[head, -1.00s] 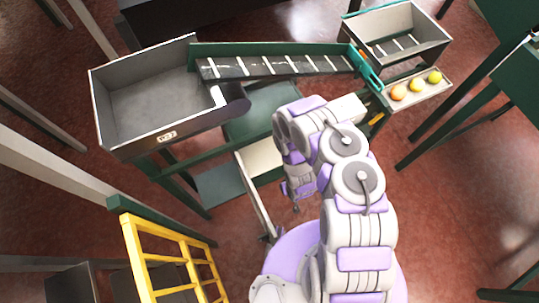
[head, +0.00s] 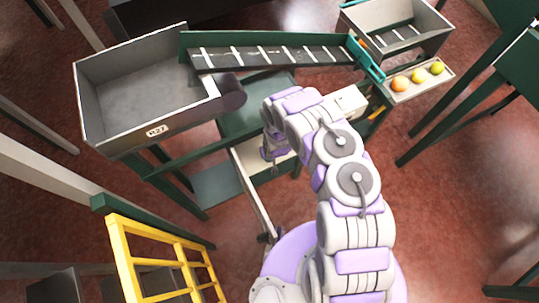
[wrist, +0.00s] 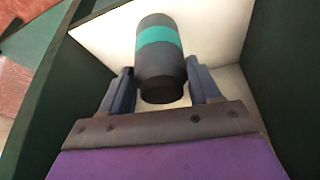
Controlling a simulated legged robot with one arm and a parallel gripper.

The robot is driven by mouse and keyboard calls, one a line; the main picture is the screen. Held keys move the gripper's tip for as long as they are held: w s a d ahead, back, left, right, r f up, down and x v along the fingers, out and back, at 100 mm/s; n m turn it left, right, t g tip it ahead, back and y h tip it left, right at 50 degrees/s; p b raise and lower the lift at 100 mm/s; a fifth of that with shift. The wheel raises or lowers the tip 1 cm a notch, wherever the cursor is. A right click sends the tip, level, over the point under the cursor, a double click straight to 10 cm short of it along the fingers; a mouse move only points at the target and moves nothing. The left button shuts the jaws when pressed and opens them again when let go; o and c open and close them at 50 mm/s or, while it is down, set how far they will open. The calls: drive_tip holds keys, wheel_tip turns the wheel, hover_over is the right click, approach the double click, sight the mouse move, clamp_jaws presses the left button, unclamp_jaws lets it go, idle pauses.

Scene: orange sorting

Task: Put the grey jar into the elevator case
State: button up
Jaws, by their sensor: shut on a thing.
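The grey jar (wrist: 160,63), dark with a teal band, stands between my gripper's fingers in the wrist view. My gripper (wrist: 163,75) is shut on it, with one finger on each side. A pale surface with dark green walls lies behind the jar; I cannot tell whether the jar touches it. In the head view my gripper (head: 273,166) is low by the pale tray under the conveyor, and the jar is hidden there. A large grey case (head: 100,148) with a number plate stands at the left end of the conveyor; a smaller one (head: 440,35) stands at its right end.
The inclined conveyor (head: 270,56) joins the two cases. Several fruits lie on a small tray (head: 441,77) at the right. The pale tray (head: 243,165) has a green frame around it. A yellow rack (head: 160,225) stands at the lower left.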

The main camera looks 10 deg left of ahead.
wheel_tip(320, 180, down, 4)
drive_tip(key=shift+r+b, duration=0.1)
drive_tip(key=shift+b, duration=0.75)
drive_tip(key=shift+w, duration=0.15)
drive_tip(key=shift+c, duration=0.7)
drive_tip(key=o, duration=1.4)
drive_tip(key=shift+a, duration=0.1)
drive_tip(key=shift+o, duration=0.2)
drive_tip(key=p+v, duration=0.4)
drive_tip(key=v, duration=0.8)
drive_tip(key=shift+p, duration=0.3)
